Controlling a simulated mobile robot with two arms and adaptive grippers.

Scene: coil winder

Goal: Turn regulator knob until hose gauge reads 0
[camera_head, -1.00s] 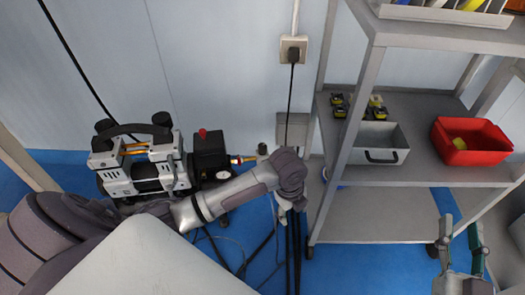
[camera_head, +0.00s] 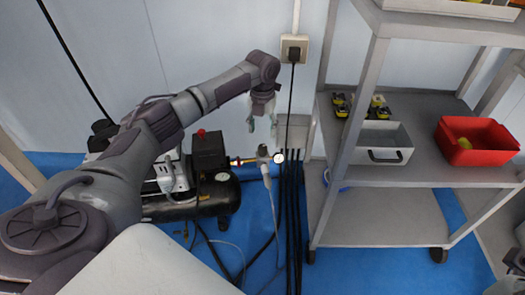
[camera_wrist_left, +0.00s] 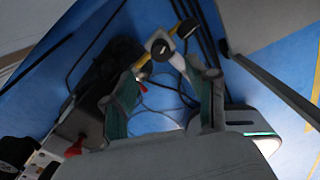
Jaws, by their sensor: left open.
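The regulator (camera_head: 263,153) is a small grey upright unit with a knob on top, beside the compressor (camera_head: 205,195). The round white-faced hose gauge (camera_head: 279,157) sits just right of it; its reading is too small to tell. My left gripper (camera_head: 262,126) is open and empty, pointing down above the regulator and apart from it. In the left wrist view, the dark round knob (camera_wrist_left: 160,48) shows beyond the open fingers (camera_wrist_left: 162,78), with the dark gauge (camera_wrist_left: 187,28) beside it. Only a dark bit of what may be my right gripper (camera_head: 515,261) shows at the right edge.
A grey shelf cart (camera_head: 345,175) stands close on the right, holding a grey bin (camera_head: 380,142) and a red bin (camera_head: 475,140). A wall socket (camera_head: 294,48) with a black cable is behind. Several black hoses (camera_head: 292,225) run down beside the regulator.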

